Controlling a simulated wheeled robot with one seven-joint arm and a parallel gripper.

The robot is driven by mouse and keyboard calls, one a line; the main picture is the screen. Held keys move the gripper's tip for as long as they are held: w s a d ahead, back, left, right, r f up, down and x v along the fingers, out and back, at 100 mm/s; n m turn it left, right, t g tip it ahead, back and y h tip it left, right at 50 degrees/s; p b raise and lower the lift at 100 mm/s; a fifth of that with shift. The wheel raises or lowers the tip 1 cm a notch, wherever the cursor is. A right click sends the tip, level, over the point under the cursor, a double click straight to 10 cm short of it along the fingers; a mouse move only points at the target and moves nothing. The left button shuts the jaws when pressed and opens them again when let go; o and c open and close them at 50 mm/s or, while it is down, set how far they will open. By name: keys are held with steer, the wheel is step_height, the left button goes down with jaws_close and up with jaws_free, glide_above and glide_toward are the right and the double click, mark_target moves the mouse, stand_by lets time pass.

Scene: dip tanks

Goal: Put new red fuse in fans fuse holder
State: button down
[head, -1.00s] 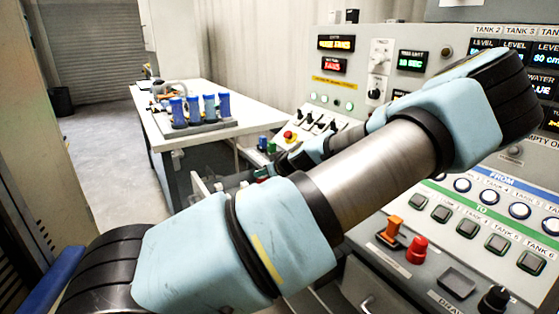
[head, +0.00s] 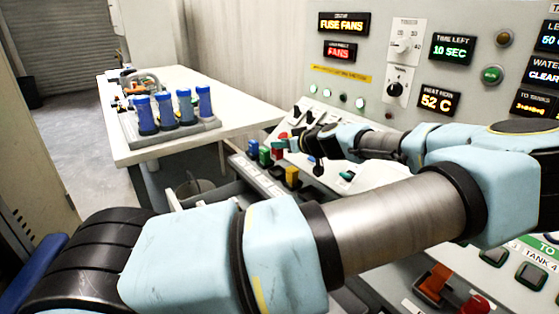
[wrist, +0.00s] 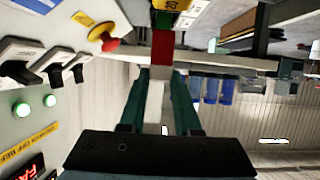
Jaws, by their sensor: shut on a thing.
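My gripper (wrist: 162,85) is shut on the red fuse (wrist: 162,47), a red block with a pale body running down between the teal fingers in the wrist view. A yellow and green piece (wrist: 168,8) is just beyond it at the top edge. I cannot tell there whether the red piece is the held fuse. The fans fuse holder cannot be made out clearly. A display (head: 343,24) reads FUSE FANS.
The grey control panel (head: 445,80) rises on the right, with black switches and a red emergency button (wrist: 103,38) close by the gripper. A white table (head: 240,112) with blue cylinders (head: 165,110) stands at the left.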

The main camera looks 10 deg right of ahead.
steer(key=shift+f+p, duration=0.5)
steer(key=shift+f, duration=2.4)
steer(key=shift+f, duration=0.1)
steer(key=c, duration=0.6)
jaws_free()
steer(key=b+v, duration=0.3)
steer(key=v, duration=0.9)
